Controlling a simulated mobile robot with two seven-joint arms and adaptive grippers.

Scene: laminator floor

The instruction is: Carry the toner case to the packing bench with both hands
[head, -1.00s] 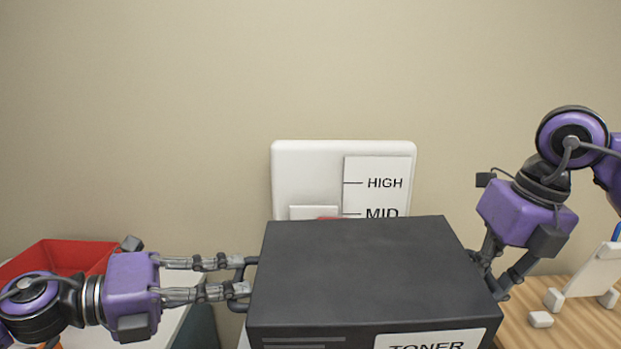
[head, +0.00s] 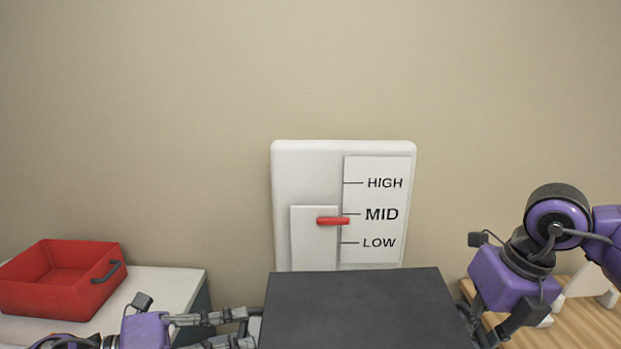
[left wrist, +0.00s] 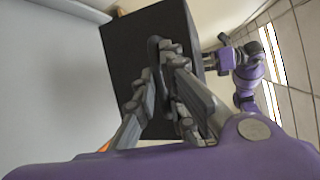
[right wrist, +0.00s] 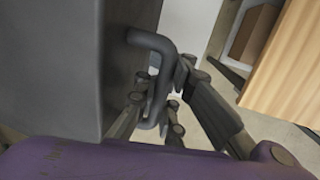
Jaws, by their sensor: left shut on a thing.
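The toner case (head: 360,305) is a dark grey box at the bottom middle of the head view, its front cut off. It also shows in the left wrist view (left wrist: 125,65) and the right wrist view (right wrist: 50,60). My left gripper (head: 250,328) is shut on the handle at the case's left side. My right gripper (right wrist: 160,105) has its fingers closed around the bent side handle on the right. The case looks level, held between both hands. I cannot tell which surface is the packing bench.
A red open crate (head: 65,278) sits on a white-topped table (head: 165,290) at the left. A wooden top (head: 590,325) is at the right. On the wall ahead is a white panel (head: 300,175) with a red lever (head: 333,221) at about MID.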

